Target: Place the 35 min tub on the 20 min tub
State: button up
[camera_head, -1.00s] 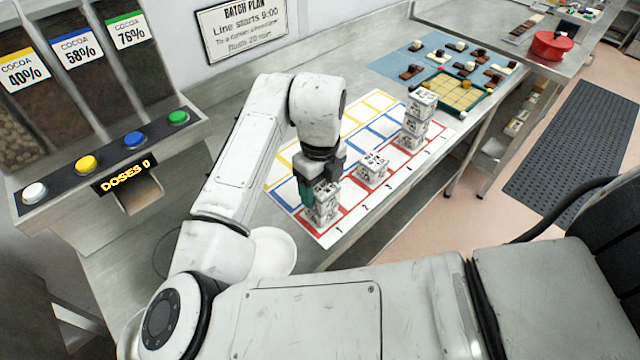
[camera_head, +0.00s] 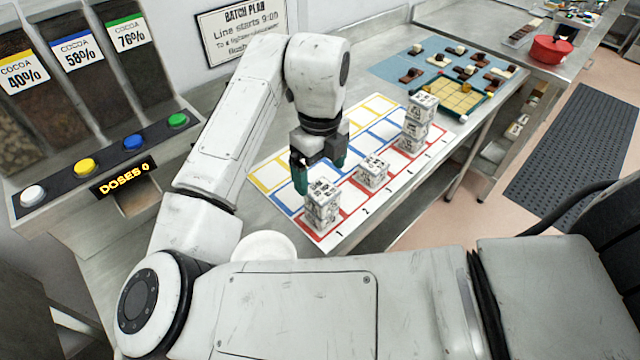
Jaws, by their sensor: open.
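Patterned white tubs stand in the red row of the mat (camera_head: 345,221). At the near end, by number 1, is a stack (camera_head: 322,207) that looks two tubs high. A single tub (camera_head: 371,174) stands farther along, and a taller stack (camera_head: 416,123) of what looks like three tubs stands beyond it. The minute labels are too small to read, so I cannot tell which tub is 35 min or 20 min. My gripper (camera_head: 320,178) is open and empty, just above the near stack, its teal fingertips pointing down.
Beyond the mat lies a blue sheet (camera_head: 398,67) with chocolate pieces and a yellow-gridded tray (camera_head: 460,93). A cocoa dispenser (camera_head: 100,175) with coloured buttons stands at left. A white round dish (camera_head: 265,246) is partly hidden by my arm. The yellow and blue rows look free.

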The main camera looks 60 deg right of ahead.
aim_at(320, 188)
notch_tip(320, 188, up, 6)
